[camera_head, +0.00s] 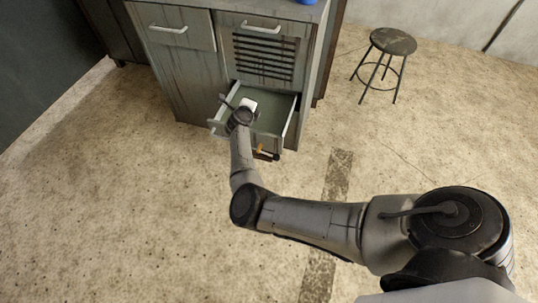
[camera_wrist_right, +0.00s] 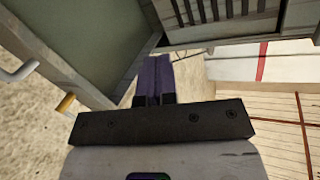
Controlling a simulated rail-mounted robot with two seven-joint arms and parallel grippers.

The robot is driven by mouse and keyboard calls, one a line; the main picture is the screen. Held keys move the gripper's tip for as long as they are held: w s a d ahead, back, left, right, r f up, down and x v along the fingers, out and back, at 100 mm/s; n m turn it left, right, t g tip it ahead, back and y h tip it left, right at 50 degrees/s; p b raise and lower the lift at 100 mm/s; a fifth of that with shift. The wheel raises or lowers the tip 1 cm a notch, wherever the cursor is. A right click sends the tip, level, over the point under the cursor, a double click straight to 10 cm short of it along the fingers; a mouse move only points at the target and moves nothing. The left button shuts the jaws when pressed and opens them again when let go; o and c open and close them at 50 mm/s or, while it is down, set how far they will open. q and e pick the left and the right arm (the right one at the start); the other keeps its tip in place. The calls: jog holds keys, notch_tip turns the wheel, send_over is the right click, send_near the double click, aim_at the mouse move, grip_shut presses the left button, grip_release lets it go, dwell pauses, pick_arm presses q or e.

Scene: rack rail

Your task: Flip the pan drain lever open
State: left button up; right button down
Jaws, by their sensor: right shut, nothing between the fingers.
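The grey cabinet's pan drawer (camera_head: 275,117) is pulled out at the bottom, and its greenish inside shows. My left gripper is not in view.
The cabinet has a slatted panel (camera_head: 263,55) above the open drawer and a closed drawer (camera_head: 172,28) at upper left. A pale bar handle (camera_wrist_right: 20,70) shows at the left of the wrist view. A round stool (camera_head: 393,42) stands to the right. The floor in front is clear.

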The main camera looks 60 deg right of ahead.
jog(key=s+a+f+n+g+y, duration=0.2)
jog(key=s+a+f+g+y, duration=0.5)
jog(key=s+a+f+y, duration=0.1)
jog(key=shift+s+f+g, duration=0.25)
jog(key=shift+s+g, duration=0.05)
jog(key=shift+s, duration=0.05)
jog(key=shift+a+n, duration=0.15)
jog(key=shift+n, duration=0.15)
jog(key=b, duration=0.8)
send_near(275, 156)
jog(key=x, duration=0.7)
jog(key=shift+f, duration=0.3)
